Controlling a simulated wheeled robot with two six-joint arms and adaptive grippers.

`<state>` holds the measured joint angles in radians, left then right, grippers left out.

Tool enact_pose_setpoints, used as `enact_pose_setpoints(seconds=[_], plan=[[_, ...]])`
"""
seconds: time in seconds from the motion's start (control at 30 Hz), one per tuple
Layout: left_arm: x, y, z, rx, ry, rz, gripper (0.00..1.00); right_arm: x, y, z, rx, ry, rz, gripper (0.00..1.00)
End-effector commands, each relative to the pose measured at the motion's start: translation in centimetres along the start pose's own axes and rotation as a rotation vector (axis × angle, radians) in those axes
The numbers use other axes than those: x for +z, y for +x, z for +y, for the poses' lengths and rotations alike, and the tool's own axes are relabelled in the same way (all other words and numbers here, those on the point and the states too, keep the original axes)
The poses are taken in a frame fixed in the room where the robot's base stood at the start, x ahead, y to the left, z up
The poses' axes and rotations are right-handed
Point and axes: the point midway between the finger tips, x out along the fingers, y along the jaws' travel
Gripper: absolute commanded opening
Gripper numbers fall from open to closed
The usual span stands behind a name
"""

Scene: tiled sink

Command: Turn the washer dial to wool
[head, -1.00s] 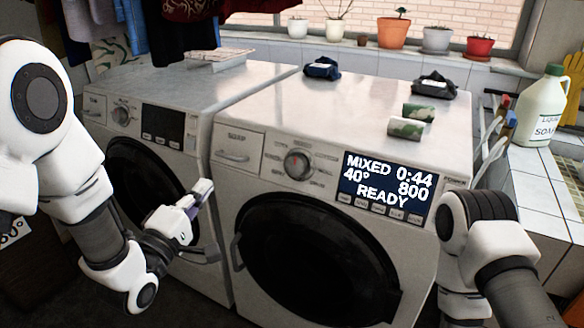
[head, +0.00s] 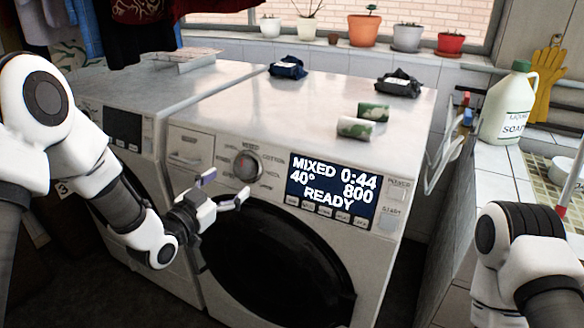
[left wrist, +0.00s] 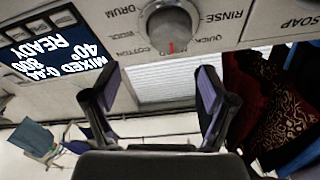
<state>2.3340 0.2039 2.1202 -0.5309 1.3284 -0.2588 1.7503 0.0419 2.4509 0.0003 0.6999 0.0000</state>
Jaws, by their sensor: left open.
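The washer (head: 262,130) stands in the middle of the head view. Its round silver dial (head: 247,166) sits left of the display (head: 332,190), which reads MIXED 40° 0:44 800 READY. The word WOOL is printed to the dial's lower right. My left gripper (head: 226,188) is open and empty, in front of the panel just below the dial. In the left wrist view, upside down, the dial (left wrist: 170,27) shows a red mark and lies beyond the open fingers (left wrist: 158,88), not between them. My right arm shows at the right; its gripper is out of view.
A second machine (head: 122,88) stands to the left. A soap jug (head: 508,102) stands on the tiled counter at right. The black door (head: 280,262) is below the panel.

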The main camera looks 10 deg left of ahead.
Motion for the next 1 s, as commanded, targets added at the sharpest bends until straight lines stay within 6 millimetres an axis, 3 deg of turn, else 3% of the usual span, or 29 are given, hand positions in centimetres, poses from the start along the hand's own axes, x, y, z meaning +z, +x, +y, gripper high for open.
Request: enact_pose_setpoints(seconds=[0.17, 0.53, 0.83, 0.87, 1.0], plan=[[1.1, 0.3, -1.0, -0.023, -0.028, -0.011, 0.84, 0.0, -0.1, 0.0, 0.0, -0.003, 0.001, 0.0], [1.1, 6.7, -1.1, -0.023, -0.028, -0.008, 0.84, 0.0, -0.5, 0.0, 0.0, -0.002, 0.001, 0.0], [1.1, 7.4, -1.1, -0.023, -0.031, -0.009, 0.84, 0.0, -0.5, 0.0, 0.0, -0.002, 0.001, 0.0], [1.1, 7.4, -1.1, -0.023, -0.031, -0.009, 0.77, 0.0, -0.5, 0.0, 0.0, -0.002, 0.001, 0.0], [1.1, 7.4, -1.1, -0.023, -0.031, -0.009, 0.27, 0.0, -0.5, 0.0, 0.0, -0.002, 0.001, 0.0]])
